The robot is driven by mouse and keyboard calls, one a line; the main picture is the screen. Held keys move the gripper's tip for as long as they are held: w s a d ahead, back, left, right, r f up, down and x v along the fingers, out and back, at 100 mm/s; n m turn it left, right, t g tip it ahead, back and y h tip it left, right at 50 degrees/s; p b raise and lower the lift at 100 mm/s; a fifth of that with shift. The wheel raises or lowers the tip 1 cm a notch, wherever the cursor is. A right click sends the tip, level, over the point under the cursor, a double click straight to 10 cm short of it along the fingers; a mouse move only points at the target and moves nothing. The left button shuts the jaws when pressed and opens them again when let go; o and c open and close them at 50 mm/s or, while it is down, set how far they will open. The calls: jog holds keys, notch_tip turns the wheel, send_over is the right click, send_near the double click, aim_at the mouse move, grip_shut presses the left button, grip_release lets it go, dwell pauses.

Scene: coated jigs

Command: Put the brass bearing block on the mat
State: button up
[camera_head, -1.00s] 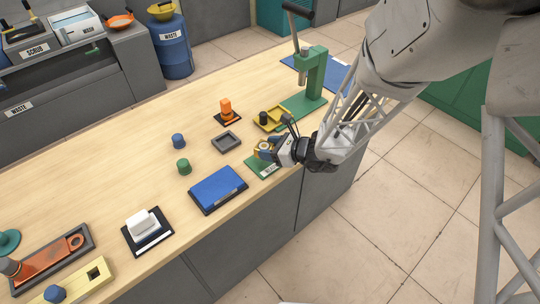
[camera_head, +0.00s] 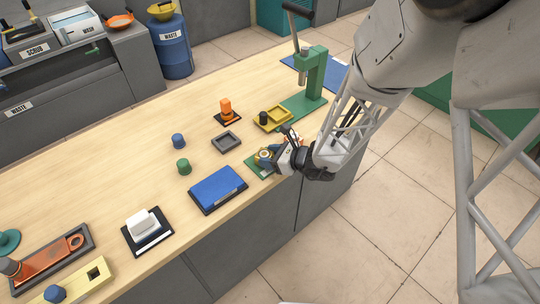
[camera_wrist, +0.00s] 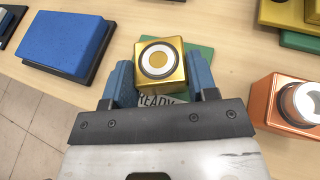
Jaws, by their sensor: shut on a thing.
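The green mat (camera_head: 252,164) lies near the bench's front edge, under my gripper (camera_head: 270,157). In the wrist view the mat (camera_wrist: 201,52) shows behind the block, and its READY label is partly covered. I cannot tell whether the block touches the mat.
A blue pad on a dark base (camera_head: 218,188) lies left of the mat. A copper block (camera_wrist: 285,100) stands close to my right finger in the wrist view. A yellow tray (camera_head: 272,118), an empty grey tray (camera_head: 226,142) and a green press (camera_head: 312,75) stand behind.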

jog(key=o, duration=1.2)
jog(key=shift+r, duration=0.15)
jog(key=shift+d, duration=0.1)
jog(key=v, duration=1.2)
jog(key=shift+r, duration=0.1)
